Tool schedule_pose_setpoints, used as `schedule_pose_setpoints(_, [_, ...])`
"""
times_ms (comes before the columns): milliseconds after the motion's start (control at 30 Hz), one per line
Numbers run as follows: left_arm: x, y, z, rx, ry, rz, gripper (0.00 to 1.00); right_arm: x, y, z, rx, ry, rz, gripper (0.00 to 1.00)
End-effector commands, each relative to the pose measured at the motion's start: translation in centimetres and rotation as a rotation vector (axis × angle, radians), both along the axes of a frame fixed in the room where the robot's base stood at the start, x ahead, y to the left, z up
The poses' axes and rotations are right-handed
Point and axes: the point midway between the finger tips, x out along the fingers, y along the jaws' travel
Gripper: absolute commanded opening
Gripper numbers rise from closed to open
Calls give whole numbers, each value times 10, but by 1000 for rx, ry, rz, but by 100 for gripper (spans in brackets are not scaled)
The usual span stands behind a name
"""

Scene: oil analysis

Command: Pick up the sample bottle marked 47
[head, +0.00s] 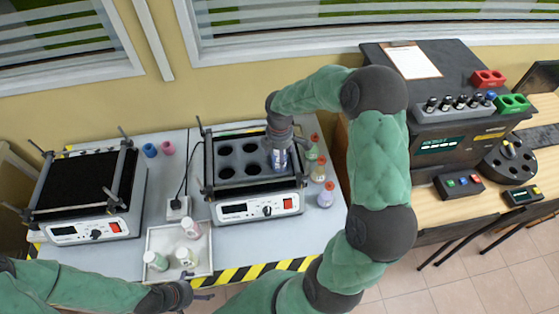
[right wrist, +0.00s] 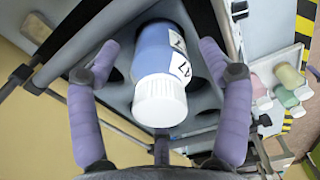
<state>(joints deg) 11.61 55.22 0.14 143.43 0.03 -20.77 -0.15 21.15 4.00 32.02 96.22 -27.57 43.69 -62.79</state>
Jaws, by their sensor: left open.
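The sample bottle marked 47 (right wrist: 160,60) has a blue body, a white cap and a white label reading 47. It stands in a hole of the heating block, and its blue body shows in the head view (head: 280,160). My right gripper (right wrist: 160,70) is over it, with purple fingers spread on either side. Gaps show between the fingers and the bottle, so it is not clamped. In the head view my right gripper (head: 279,143) partly hides the bottle top. My left gripper (head: 204,296) is open and empty near the table's front edge.
The heating block (head: 225,172) has several empty holes and a frame of rods around it. Several bottles, one of them yellowish (head: 325,195), stand just right of it. A white tray (head: 205,270) holds 3 bottles.

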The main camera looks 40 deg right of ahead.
Motion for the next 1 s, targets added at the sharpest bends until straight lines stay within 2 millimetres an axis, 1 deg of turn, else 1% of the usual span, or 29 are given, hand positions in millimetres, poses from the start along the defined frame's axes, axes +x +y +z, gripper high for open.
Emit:
schedule_pose_setpoints(33, [0,0,0,0,0,0,100,0,0,0,0,0,0,56])
schedule_pose_setpoints(67, [0,0,0,0,0,0,100,0,0,0,0,0,0,48])
schedule_pose_setpoints(100, [0,0,0,0,0,0,100,0,0,0,0,0,0,37])
schedule_pose_setpoints(167, [0,0,0,0,0,0,100,0,0,0,0,0,0,20])
schedule_pose_setpoints(200, [0,0,0,0,0,0,100,0,0,0,0,0,0,14])
schedule_pose_setpoints(233, [0,0,0,0,0,0,100,0,0,0,0,0,0,14])
schedule_pose_setpoints(267, [0,0,0,0,0,0,100,0,0,0,0,-1,0,8])
schedule_pose_setpoints(500, [0,0,0,0,0,0,100,0,0,1,0,0,0,7])
schedule_pose_setpoints(667, [0,0,2,0,0,0,100,1,0,10,-1,-2,1,7])
schedule_pose_setpoints(767, [0,0,5,0,0,0,100,1,0,21,-2,-4,1,7])
schedule_pose_setpoints(867, [0,0,8,0,0,0,100,1,0,36,-1,-4,0,7])
schedule_pose_setpoints(1000, [0,0,12,0,0,0,100,-15,14,59,-2,-5,1,7])
